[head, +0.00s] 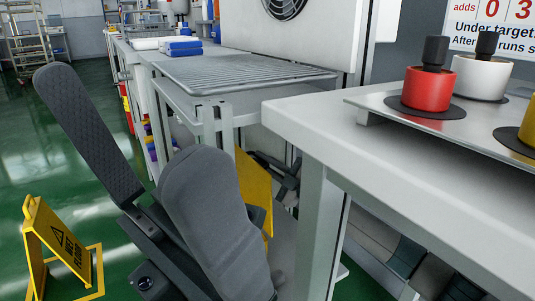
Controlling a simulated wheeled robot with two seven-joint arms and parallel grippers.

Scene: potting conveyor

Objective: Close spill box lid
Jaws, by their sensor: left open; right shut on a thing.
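A yellow panel (253,188), which looks like the spill box lid, stands steeply tilted under the benches, partly hidden behind my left gripper. The box itself is not visible. My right gripper (268,162) is dark and partly hidden beside the right edge of the yellow panel; it appears shut on that edge. My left gripper (122,118) is large and close to the camera, with its two grey padded fingers spread wide and nothing between them. It is in front and to the left of the yellow panel.
A white bench (310,110) with red, white and yellow pots fills the right side. A grey slatted rack (235,75) is behind. A yellow wet floor sign (60,250) stands lower left. Green floor at left is mostly clear.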

